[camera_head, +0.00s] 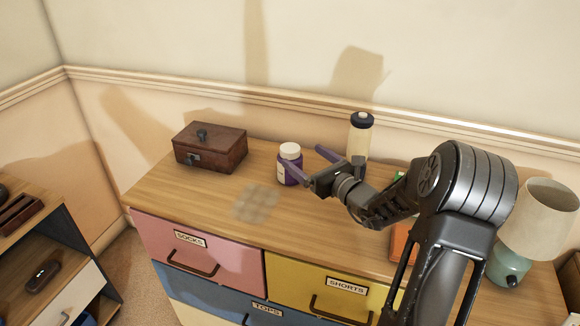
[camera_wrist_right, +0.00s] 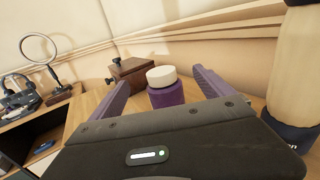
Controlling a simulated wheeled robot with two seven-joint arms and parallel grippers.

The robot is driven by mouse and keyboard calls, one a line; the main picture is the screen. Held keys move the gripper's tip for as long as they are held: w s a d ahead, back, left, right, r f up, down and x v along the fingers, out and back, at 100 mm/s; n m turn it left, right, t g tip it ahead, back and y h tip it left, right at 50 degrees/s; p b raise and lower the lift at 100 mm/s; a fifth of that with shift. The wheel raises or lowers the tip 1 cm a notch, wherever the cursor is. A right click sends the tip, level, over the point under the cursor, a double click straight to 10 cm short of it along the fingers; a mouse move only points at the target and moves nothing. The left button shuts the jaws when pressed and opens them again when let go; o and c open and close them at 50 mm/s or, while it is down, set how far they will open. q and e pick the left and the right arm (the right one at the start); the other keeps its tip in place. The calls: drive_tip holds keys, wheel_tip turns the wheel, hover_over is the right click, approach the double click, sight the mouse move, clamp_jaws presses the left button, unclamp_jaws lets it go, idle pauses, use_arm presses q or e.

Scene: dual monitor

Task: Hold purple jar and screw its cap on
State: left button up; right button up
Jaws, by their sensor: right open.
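The purple jar (camera_head: 285,173) stands upright on the dresser top, with its white cap (camera_head: 290,151) sitting on top of it. Whether the cap is screwed tight cannot be told. In the right wrist view the jar (camera_wrist_right: 166,96) and white cap (camera_wrist_right: 161,76) show between my two purple fingers. My right gripper (camera_head: 305,161) is open, reaching in from the right, with its fingers apart and pointing toward the jar. I cannot tell whether a finger touches it. My left gripper is in neither view.
A brown wooden box (camera_head: 210,148) stands left of the jar. A dark-capped bottle (camera_head: 360,137) stands behind my right gripper. A lamp (camera_head: 534,220) is at the right. The dresser top (camera_head: 190,197) is clear in front of the box.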

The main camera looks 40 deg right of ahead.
approach(284, 178)
drive_tip(key=w+d, duration=0.1)
drive_tip(key=w+d+r, duration=0.1)
drive_tip(key=w+d, duration=0.1)
drive_tip(key=w, duration=0.1)
drive_tip(key=shift+w+d+r, duration=0.1)
drive_tip(key=shift+r, duration=0.15)
drive_tip(key=shift+w+r, duration=0.25)
drive_tip(key=shift+w, duration=1)
drive_tip(key=shift+w, duration=0.1)
drive_tip(key=w+p, duration=0.1)
drive_tip(key=w, duration=0.4)
drive_tip(key=shift+s, duration=0.1)
drive_tip(key=shift+c, duration=0.3)
drive_tip(key=c, duration=1.8)
